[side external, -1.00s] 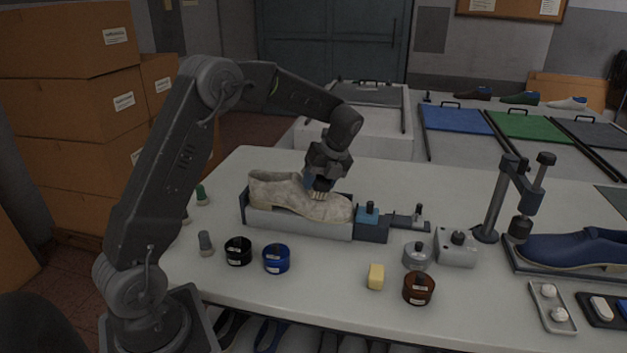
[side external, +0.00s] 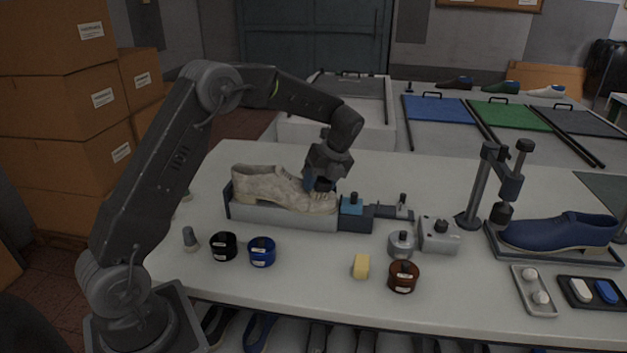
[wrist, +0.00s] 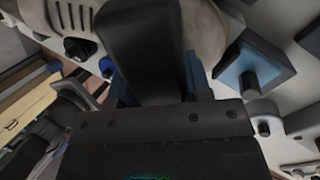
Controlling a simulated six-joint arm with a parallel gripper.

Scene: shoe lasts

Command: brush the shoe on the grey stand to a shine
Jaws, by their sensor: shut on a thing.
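A mottled off-white shoe (side external: 262,186) lies on the long grey stand (side external: 285,219), toe to the right. My gripper (side external: 318,179) is over the front part of the shoe, its blue fingers shut on a dark brush (side external: 323,186). The brush is low at the shoe's laces and toe; whether its bristles touch the leather is hard to tell. In the wrist view the dark brush body (wrist: 145,45) sits between the blue fingers and hides much of the pale shoe (wrist: 215,28).
A blue-topped clamp (side external: 352,205) stands at the toe end. Black (side external: 223,246), blue (side external: 262,252) and brown (side external: 404,276) tins and a yellow block (side external: 361,266) lie in front. A blue shoe (side external: 560,232) sits on a tray at right. Boxes (side external: 60,110) are stacked at left.

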